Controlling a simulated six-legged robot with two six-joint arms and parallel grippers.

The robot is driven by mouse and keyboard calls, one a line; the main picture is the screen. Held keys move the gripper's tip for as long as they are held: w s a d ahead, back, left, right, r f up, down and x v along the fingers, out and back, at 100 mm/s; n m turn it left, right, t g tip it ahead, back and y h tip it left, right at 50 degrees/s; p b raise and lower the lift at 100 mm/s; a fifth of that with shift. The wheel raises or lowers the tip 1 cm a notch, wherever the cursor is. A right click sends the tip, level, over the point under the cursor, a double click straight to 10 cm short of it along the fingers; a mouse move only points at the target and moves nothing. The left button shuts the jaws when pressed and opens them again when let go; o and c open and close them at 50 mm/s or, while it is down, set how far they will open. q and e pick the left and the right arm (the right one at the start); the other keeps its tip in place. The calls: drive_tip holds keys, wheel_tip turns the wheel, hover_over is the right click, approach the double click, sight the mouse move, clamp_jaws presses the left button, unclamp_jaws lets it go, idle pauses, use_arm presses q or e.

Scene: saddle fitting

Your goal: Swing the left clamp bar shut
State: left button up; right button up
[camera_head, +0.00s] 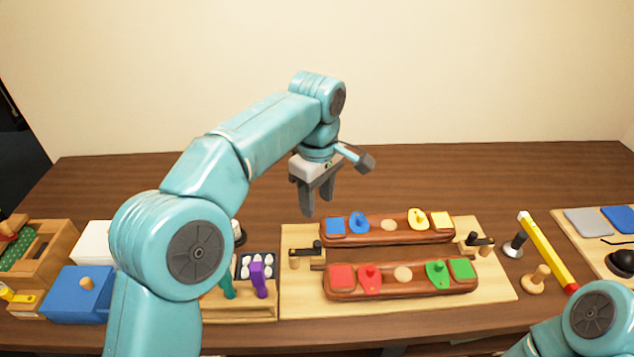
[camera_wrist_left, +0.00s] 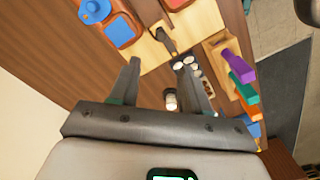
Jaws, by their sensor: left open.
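The left clamp bar (camera_head: 306,250) is a dark bar with a black knob at the left end of a light wooden board (camera_head: 400,304). In the left wrist view the clamp bar (camera_wrist_left: 165,39) shows on the board's edge, just beyond my fingertips. Two brown wooden rails with coloured pieces lie on the board, a back rail (camera_head: 388,238) and a front rail (camera_head: 403,286). My left gripper (camera_head: 318,202) is open and empty, pointing down above and behind the clamp bar, apart from it. It also shows in the left wrist view (camera_wrist_left: 160,66). My right gripper is out of view.
A similar right clamp bar (camera_head: 480,241) is at the board's right end. A holder with purple (camera_head: 259,279) and teal-handled tools stands left of the board, near a blue box (camera_head: 80,294). A yellow bar (camera_head: 546,250) lies right. The table behind is clear.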

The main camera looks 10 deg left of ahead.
use_arm(q)
wheel_tip(320, 180, up, 3)
drive_tip(key=shift+f, duration=0.1)
idle(0.4)
